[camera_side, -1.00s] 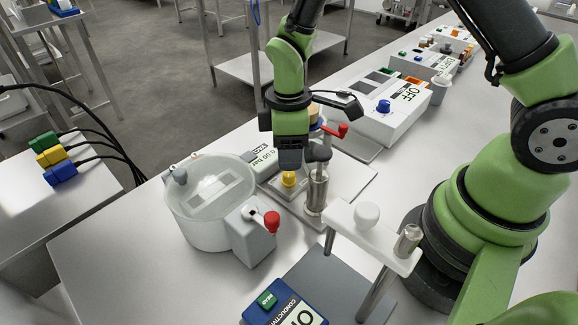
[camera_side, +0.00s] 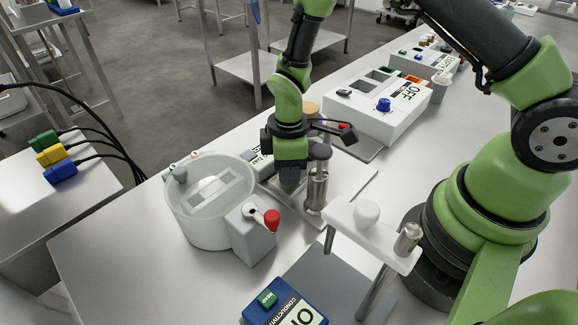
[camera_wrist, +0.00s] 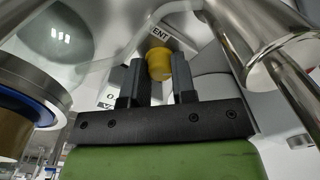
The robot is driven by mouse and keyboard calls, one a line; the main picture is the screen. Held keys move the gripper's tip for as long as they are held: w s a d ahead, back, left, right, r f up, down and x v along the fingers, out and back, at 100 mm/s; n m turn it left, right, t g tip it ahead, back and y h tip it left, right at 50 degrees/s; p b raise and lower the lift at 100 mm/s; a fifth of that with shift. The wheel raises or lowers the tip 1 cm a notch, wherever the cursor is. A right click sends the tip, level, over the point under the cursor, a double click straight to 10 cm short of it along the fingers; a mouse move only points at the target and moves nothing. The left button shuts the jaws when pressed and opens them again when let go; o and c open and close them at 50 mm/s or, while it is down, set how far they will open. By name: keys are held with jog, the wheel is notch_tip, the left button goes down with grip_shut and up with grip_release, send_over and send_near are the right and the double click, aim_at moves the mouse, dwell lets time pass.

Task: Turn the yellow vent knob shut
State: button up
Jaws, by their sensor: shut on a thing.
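The yellow vent knob (camera_wrist: 159,64) shows in the wrist view between the two dark fingers of my gripper (camera_wrist: 158,72), which is shut on it. How far the knob is turned cannot be told.
A round clear-lidded tank (camera_side: 205,225) with a red knob (camera_side: 272,220) stands left of my gripper. A steel cylinder (camera_side: 316,188) stands close on its right. A white box with a blue knob (camera_side: 384,104) is behind. A white-topped stand (camera_side: 375,235) is in front.

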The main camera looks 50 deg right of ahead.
jog(key=m, duration=0.4)
jog(key=shift+m, duration=0.3)
jog(key=o, duration=0.9)
notch_tip(320, 180, up, 10)
jog(key=shift+d+f, duration=0.1)
jog(key=shift+d, duration=0.05)
